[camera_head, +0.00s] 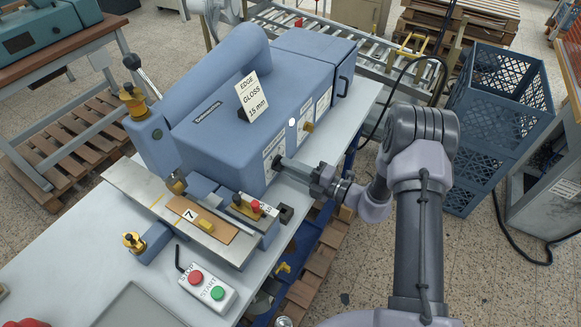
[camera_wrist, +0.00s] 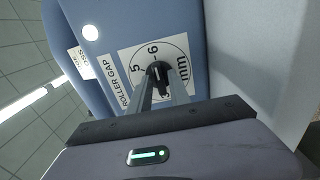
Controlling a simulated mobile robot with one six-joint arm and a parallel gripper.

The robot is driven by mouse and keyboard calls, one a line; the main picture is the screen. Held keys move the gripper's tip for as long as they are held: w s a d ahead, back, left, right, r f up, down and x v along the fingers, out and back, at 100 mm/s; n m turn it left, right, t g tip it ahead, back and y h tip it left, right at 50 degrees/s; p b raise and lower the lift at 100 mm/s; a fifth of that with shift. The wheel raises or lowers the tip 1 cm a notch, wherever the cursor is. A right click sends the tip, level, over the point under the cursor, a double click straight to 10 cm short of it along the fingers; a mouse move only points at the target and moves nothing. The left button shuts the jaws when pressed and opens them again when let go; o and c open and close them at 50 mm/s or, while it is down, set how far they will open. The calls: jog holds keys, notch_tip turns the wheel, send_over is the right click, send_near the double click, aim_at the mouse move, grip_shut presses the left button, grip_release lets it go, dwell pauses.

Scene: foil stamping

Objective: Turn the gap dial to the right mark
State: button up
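The gap dial is a black knob (camera_wrist: 158,70) on a white round scale (camera_wrist: 136,59) marked "ROLLER GAP" and "mm", on the blue machine's side. The numbers 5 and 6 show beside the knob; the lower part of the scale is partly covered by my fingers. A pale pointer line shows on the knob. My gripper (camera_wrist: 163,80) has one finger on each side of the knob; I cannot tell whether they press on it. In the head view my gripper (camera_head: 281,163) reaches the machine's side, and the dial is mostly hidden there.
A card (camera_head: 254,96) on the blue machine (camera_head: 215,130) reads "EDGE GLOSS 15 mm". A red and green button box (camera_head: 206,285) stands on the table (camera_head: 75,255). Near my gripper are a brass knob (camera_head: 308,127) and a small red-knobbed part (camera_head: 255,206). Blue crates (camera_head: 490,125) stand at right.

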jog(key=shift+o, duration=0.5)
jog(key=shift+s+d, duration=0.15)
jog(key=shift+d, duration=0.2)
jog(key=p+v, duration=0.1)
jog(key=v, duration=1.5)
jog(key=shift+s+d+p, duration=0.2)
jog(key=shift+d+p, duration=0.1)
jog(key=shift+p, duration=0.1)
